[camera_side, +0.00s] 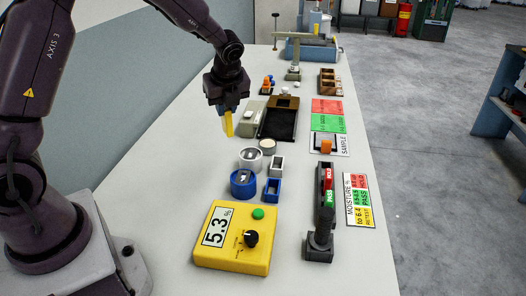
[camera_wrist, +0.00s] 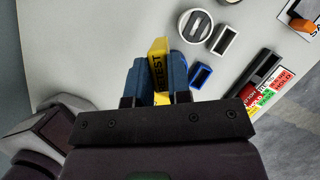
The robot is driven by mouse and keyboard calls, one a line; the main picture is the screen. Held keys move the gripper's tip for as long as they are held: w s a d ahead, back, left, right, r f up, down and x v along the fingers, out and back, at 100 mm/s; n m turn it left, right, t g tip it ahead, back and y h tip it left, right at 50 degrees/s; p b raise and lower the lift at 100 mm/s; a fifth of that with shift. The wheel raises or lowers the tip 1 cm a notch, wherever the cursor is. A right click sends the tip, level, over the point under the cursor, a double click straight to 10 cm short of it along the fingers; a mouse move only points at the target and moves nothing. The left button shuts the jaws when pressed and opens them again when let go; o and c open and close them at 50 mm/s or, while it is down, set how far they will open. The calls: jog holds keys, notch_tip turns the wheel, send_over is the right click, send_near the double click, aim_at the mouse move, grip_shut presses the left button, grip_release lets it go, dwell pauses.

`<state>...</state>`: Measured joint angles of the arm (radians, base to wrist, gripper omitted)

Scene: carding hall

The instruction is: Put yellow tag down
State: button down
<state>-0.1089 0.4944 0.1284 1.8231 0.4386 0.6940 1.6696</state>
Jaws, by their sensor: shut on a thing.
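My gripper (camera_side: 228,108) is shut on the yellow tag (camera_side: 228,124) and holds it above the white table, left of the black tray. In the wrist view the yellow tag (camera_wrist: 159,60) stands between the two blue fingers of my gripper (camera_wrist: 160,78). Dark lettering that seems to read RETEST shows on its face. The tag hangs clear of the table in the side view, its lower end pointing down.
A yellow meter (camera_side: 232,238) reading 5.3 stands at the front. White (camera_side: 250,160) and blue (camera_side: 243,184) round containers stand behind it. A dark rack (camera_side: 320,215) holds red and green tags beside a moisture chart (camera_side: 359,200). Red and green mats (camera_side: 327,107) lie farther back. The table's left side is clear.

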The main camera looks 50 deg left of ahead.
jog(key=s+d+m+t, duration=0.2)
jog(key=d+m, duration=0.4)
jog(key=d, duration=0.2)
jog(key=shift+m+h, duration=0.3)
jog(key=shift+h, duration=0.2)
jog(key=shift+w+a+f, duration=0.45)
jog(key=shift+w+f, duration=1.9)
jog(key=shift+w+a+f, duration=0.4)
jog(key=shift+w+f, duration=1.9)
jog(key=shift+f, duration=0.05)
jog(key=shift+w+a+f, duration=0.45)
jog(key=shift+w+f, duration=1.9)
jog(key=shift+f, duration=0.1)
jog(key=c, duration=1.1)
grip_release()
jog(key=shift+o, duration=0.2)
